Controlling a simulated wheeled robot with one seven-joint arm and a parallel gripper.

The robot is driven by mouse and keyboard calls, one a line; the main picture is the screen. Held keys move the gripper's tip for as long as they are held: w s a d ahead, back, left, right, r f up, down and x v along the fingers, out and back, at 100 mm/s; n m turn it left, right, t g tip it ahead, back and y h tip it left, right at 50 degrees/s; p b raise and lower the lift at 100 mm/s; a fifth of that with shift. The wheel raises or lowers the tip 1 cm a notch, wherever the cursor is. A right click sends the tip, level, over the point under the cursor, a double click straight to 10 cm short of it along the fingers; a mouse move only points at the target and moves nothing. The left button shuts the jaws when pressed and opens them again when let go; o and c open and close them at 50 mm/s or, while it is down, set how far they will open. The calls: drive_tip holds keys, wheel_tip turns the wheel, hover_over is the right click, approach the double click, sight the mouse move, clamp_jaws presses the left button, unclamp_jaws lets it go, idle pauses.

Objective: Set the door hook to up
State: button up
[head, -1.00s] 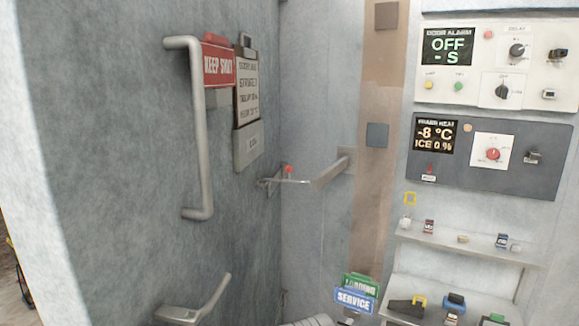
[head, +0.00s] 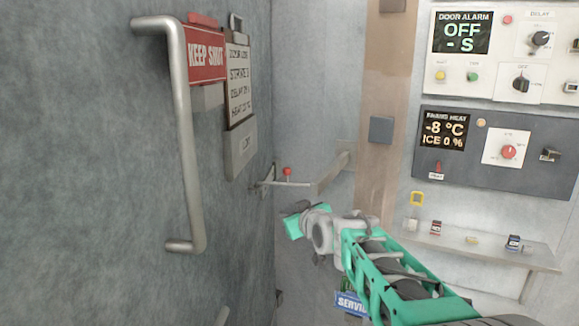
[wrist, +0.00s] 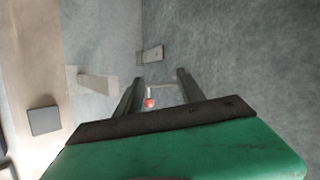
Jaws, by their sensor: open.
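The door hook (head: 300,184) is a thin metal rod with a red knob (head: 287,172). It lies about level between a small fitting (head: 265,180) on the grey door and a grey bracket arm (head: 330,172) on the wall. In the wrist view the red knob (wrist: 149,103) shows between the two dark fingers, with the rod (wrist: 165,87) across behind it. My gripper (head: 298,208) is below the hook in the head view. In the wrist view its fingers (wrist: 160,78) are apart with nothing held. Contact with the knob cannot be told.
Control panels (head: 497,150) and a small shelf (head: 490,247) stand at the right. A blue SERVICE tag (head: 350,303) hangs low behind my arm.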

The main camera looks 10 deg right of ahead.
sight(288, 172)
drive_tip(key=w+r+t, duration=0.1)
drive_tip(key=w+r, duration=0.1)
drive_tip(key=w+d+r+t, duration=0.1)
drive_tip(key=w+r, duration=0.1)
drive_tip(key=w, duration=0.1)
drive_tip(key=w+d+r+n+t, duration=0.1)
drive_tip(key=w+r, duration=0.1)
drive_tip(key=shift+w+r+t+y+p, duration=0.3)
drive_tip(key=shift+w+r+t, duration=0.1)
drive_tip(key=w+p, duration=0.1)
drive_tip(key=w, duration=0.1)
drive_tip(key=w+a+p, duration=0.1)
drive_tip(key=w, duration=0.1)
drive_tip(key=w+p, duration=0.1)
drive_tip(key=w, duration=0.2)
drive_tip(key=shift+a+f, duration=0.1)
drive_tip(key=shift+a, duration=0.05)
clamp_jaws()
idle(0.3)
